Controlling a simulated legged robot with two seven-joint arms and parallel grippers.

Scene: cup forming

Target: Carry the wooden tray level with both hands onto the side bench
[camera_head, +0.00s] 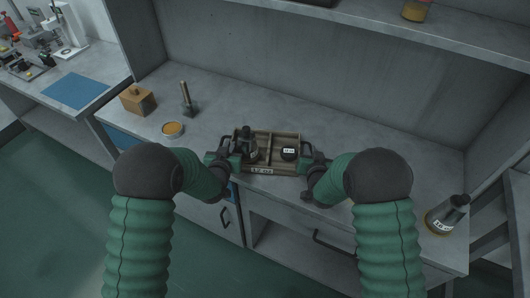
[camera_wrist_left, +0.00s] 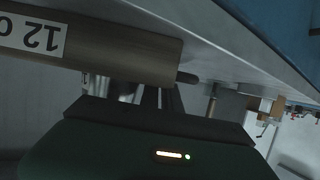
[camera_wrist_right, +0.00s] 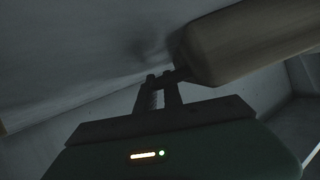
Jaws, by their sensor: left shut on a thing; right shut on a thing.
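The wooden tray (camera_head: 286,170) is at the front edge of the grey workbench, its label facing me. It looks about level; I cannot tell whether it touches the bench top. It holds a dark bottle-like item (camera_head: 247,146) on the left and a dark round item (camera_head: 289,153) with a white label on the right. My left gripper (camera_head: 228,156) is shut on the tray's left handle, and my right gripper (camera_head: 309,166) on its right handle. The tray's ends show in the left wrist view (camera_wrist_left: 115,48) and right wrist view (camera_wrist_right: 245,45).
A side bench (camera_head: 100,62) with a blue mat (camera_head: 77,91) stands at the left, instruments at its back. On the workbench are a wooden block (camera_head: 138,101), a dark upright tool (camera_head: 187,101), a round orange-topped dish (camera_head: 172,129) and a dark labelled bottle (camera_head: 447,214). A shelf overhangs behind.

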